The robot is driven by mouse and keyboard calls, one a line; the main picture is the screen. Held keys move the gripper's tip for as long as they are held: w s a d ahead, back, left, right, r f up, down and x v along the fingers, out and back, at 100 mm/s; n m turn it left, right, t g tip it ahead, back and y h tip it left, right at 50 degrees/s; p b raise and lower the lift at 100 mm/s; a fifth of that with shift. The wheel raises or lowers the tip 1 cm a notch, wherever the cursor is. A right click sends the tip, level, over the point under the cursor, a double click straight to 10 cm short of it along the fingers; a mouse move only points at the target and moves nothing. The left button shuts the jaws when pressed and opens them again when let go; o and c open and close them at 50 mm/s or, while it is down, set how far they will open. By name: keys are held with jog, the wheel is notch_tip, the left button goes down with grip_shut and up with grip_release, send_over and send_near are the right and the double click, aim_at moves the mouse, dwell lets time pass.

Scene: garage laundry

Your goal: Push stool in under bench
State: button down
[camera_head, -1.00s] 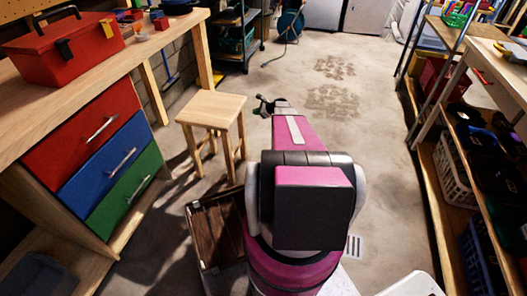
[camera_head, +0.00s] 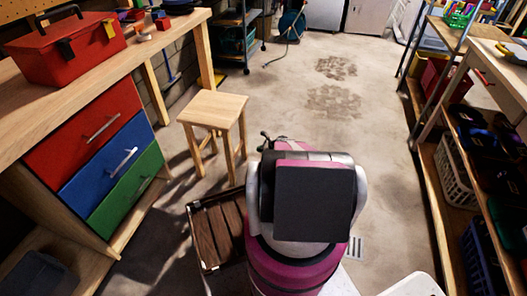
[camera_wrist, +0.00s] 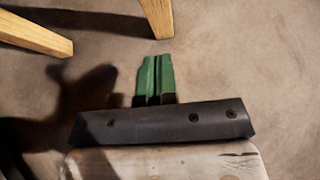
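The light wooden stool (camera_head: 213,108) stands upright on the floor, to the right of the workbench (camera_head: 52,96). It is clear of the open space between the bench's drawers and its right leg. My gripper (camera_head: 268,138) is low, right of the stool and apart from it, mostly hidden behind my arm. In the wrist view, the green fingertips of my gripper (camera_wrist: 155,78) are together with nothing between them, pointing at bare floor. Two stool legs (camera_wrist: 160,16) show at the top and upper left of that view, not touching the fingers.
A brown slatted crate (camera_head: 218,232) sits on the floor between my base and the stool. The bench has red, blue and green drawers (camera_head: 105,165) and a red toolbox (camera_head: 68,48) on top. Shelving (camera_head: 440,185) lines the right side. The middle floor is clear.

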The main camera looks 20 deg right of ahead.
aim_at(246, 145)
jog(key=w+a, duration=0.4)
jog(key=a, duration=0.1)
jog(key=shift+w+a, duration=0.15)
jog(key=shift+w, duration=0.05)
jog(key=shift+a, duration=0.15)
dwell(0.3)
jog(key=shift+w+a, duration=1.45)
jog(key=shift+a, duration=0.25)
jog(key=s+d, duration=0.5)
jog(key=d, duration=0.1)
jog(key=shift+d, duration=0.2)
jog(key=shift+a, duration=0.1)
dwell(1.5)
